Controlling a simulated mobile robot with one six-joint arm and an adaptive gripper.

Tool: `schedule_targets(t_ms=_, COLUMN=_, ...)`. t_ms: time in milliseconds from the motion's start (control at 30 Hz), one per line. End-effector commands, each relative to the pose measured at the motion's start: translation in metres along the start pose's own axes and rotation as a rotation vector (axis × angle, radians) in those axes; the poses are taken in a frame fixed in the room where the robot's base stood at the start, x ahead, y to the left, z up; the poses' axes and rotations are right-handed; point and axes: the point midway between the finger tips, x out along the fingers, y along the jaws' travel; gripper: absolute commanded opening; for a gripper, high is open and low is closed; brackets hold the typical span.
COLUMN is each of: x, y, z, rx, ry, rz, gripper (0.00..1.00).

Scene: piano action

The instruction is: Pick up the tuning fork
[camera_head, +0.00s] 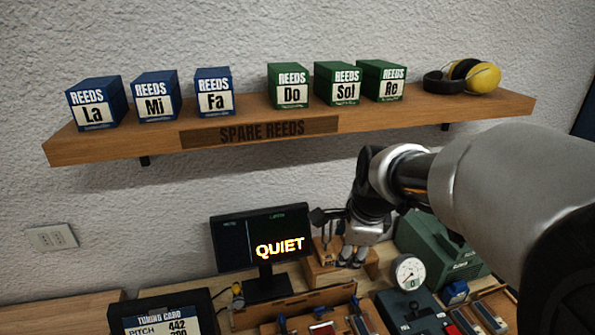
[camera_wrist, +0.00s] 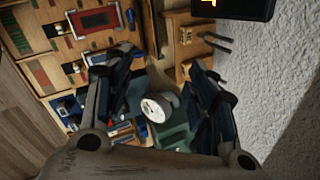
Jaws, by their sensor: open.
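A small two-pronged grey shape, which looks like the tuning fork (camera_wrist: 217,43), shows in the wrist view. It stands out from a wooden block (camera_wrist: 178,52) near the monitor. My gripper (camera_head: 352,258) points down over the wooden block (camera_head: 318,272) in the head view. In the wrist view my gripper (camera_wrist: 166,74) has its fingers spread, with nothing between them. The fork lies beyond and right of the fingertips there, apart from them.
A monitor (camera_head: 232,243) reading QUIET stands left of my gripper. A round gauge (camera_head: 408,272) and a green case (camera_head: 440,250) are to the right. Wooden trays (camera_head: 290,307) fill the front. A shelf (camera_head: 75,148) with reed boxes and earmuffs (camera_head: 478,78) hangs above.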

Motion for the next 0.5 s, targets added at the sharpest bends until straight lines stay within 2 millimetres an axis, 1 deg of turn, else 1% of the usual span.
schedule_targets(t_ms=33, x=0.007, y=-0.021, z=0.002, rx=0.142, ry=0.0, rz=0.01, gripper=0.52)
schedule_targets(t_ms=100, x=0.024, y=-0.045, z=0.004, rx=0.353, ry=-0.002, rz=0.012, gripper=0.52)
schedule_targets(t_ms=200, x=0.049, y=-0.073, z=0.004, rx=0.633, ry=-0.003, rz=0.015, gripper=0.52)
schedule_targets(t_ms=300, x=0.074, y=-0.093, z=0.004, rx=0.874, ry=-0.003, rz=0.017, gripper=0.52)
schedule_targets(t_ms=400, x=0.094, y=-0.106, z=0.004, rx=1.059, ry=-0.003, rz=0.017, gripper=0.52)
schedule_targets(t_ms=500, x=0.108, y=-0.113, z=0.003, rx=1.181, ry=-0.003, rz=0.017, gripper=0.52)
